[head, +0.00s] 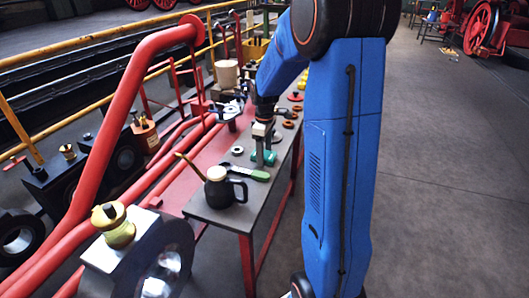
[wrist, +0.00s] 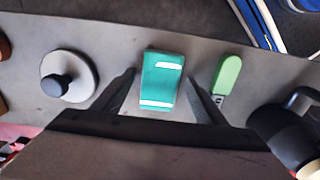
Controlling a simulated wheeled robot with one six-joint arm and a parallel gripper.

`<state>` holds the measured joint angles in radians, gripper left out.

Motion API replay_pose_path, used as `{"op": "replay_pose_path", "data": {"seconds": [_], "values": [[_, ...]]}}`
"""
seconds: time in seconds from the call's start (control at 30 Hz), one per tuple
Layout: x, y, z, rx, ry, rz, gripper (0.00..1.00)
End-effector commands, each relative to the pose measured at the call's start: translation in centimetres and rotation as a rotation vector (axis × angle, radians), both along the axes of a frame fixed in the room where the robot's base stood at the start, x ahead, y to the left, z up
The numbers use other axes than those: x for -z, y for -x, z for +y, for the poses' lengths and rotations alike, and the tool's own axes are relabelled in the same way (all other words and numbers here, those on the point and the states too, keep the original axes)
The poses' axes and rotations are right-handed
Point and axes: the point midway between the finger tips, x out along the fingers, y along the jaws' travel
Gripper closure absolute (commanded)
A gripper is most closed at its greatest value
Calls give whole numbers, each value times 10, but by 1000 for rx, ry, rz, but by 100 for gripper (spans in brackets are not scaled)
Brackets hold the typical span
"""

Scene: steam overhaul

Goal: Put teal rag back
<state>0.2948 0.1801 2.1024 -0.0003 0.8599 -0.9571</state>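The teal rag (wrist: 161,82) is a small folded block with white stripes, lying on the grey bench top. In the wrist view it sits between the two dark fingers of my gripper (wrist: 163,88), with a gap on both sides. The fingers are apart and hold nothing. In the head view my gripper (head: 262,150) points down over the rag, and the rag (head: 270,158) shows as a teal patch beside and below it. I cannot tell the exact height of the fingertips above the bench.
A green-handled tool (wrist: 226,75) lies just right of the rag. A black kettle (head: 220,188) with a cream lid stands near the bench's front end. A round grey disc with a black knob (wrist: 68,76) lies left of the rag. Red pipes (head: 130,100) run along the left.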

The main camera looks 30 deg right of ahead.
Motion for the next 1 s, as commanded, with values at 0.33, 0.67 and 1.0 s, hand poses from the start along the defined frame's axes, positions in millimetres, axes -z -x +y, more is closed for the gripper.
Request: {"op": "replay_pose_path", "data": {"seconds": [0.33,0.67,1.0], "values": [[-4,0,0,0,0,-1,35],[-56,-1,0,0,1,-5,35],[-110,0,0,0,1,-2,35]]}}
